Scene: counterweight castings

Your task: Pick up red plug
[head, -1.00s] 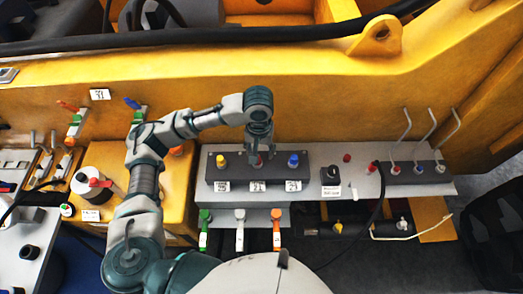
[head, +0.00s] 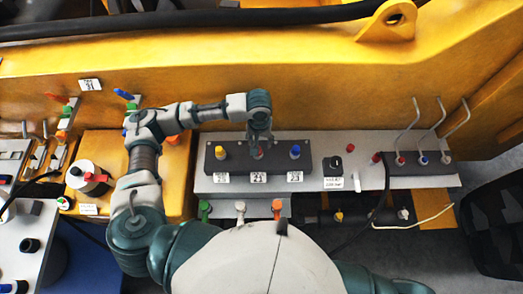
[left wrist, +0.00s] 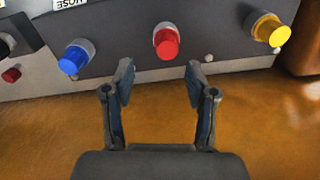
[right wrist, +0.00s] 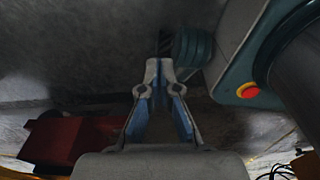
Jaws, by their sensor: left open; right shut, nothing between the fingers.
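The red plug (left wrist: 166,42) sits in the middle of a dark box, between a blue plug (left wrist: 72,60) and a yellow plug (left wrist: 268,30) in the left wrist view. My left gripper (left wrist: 160,78) is open and empty, its two fingertips just short of the red plug and roughly in line with it. In the head view the red plug (head: 258,154) is partly hidden under my left gripper (head: 260,138). My right gripper (right wrist: 160,66) is shut and empty in the right wrist view, away from the plugs; it does not show in the head view.
The dark box (head: 240,166) stands on a grey shelf (head: 315,183) against a yellow wall. Green, white and orange levers stick out below it. A black knob box (head: 333,171) and upright metal levers (head: 430,130) are to the right. A red-and-yellow button (right wrist: 247,90) shows in the right wrist view.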

